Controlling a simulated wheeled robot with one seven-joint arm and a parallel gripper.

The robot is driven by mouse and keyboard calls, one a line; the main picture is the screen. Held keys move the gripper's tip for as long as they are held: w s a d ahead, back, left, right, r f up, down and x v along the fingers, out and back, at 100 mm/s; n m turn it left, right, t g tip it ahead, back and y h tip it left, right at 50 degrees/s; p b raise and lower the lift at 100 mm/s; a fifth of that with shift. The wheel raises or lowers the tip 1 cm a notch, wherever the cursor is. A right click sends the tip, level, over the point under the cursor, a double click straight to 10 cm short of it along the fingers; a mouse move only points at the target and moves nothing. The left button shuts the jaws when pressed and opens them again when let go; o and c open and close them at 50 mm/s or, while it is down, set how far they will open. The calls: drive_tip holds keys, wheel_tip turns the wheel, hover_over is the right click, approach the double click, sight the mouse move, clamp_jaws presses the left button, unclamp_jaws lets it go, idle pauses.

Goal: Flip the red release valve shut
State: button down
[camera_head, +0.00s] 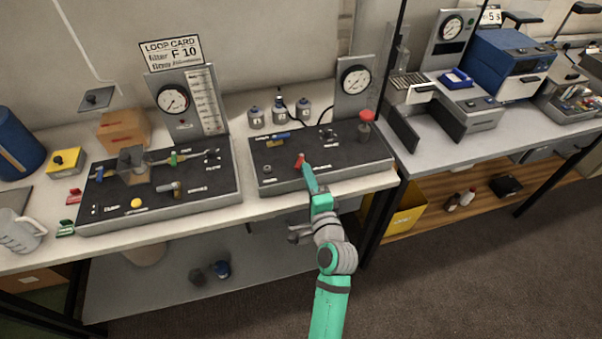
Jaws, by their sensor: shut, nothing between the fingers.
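The red release valve (300,161) is a small red lever on the top of the dark right-hand panel (350,155), near its front middle. My gripper (306,168) reaches in from the front, with its green fingers shut and empty. The fingertips are right beside the red lever, on its right side. I cannot tell whether they touch it. The lever looks tilted up from the panel; its exact angle is too small to read.
A gauge (354,82) stands behind the panel, and a red-topped knob (366,118) rises at its right. Several small canisters (279,109) stand behind. A second panel (160,185) with a gauge and a scale stands to the left. A yellow bin (405,213) is below right.

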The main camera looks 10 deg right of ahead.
sight(293, 179)
drive_tip(key=shift+a, duration=1.15)
drive_tip(key=shift+w+a, duration=0.2)
drive_tip(key=shift+a, duration=0.3)
drive_tip(key=shift+w+a, duration=0.2)
drive_tip(key=shift+a, duration=0.25)
drive_tip(key=shift+s+d, duration=0.3)
drive_tip(key=shift+s, duration=0.05)
drive_tip(key=s, duration=0.3)
drive_tip(key=shift+d+f, duration=0.1)
drive_tip(key=shift+d, duration=0.2)
drive_tip(key=s+a, duration=0.6)
drive_tip(key=a, duration=0.1)
drive_tip(key=shift+a, duration=0.15)
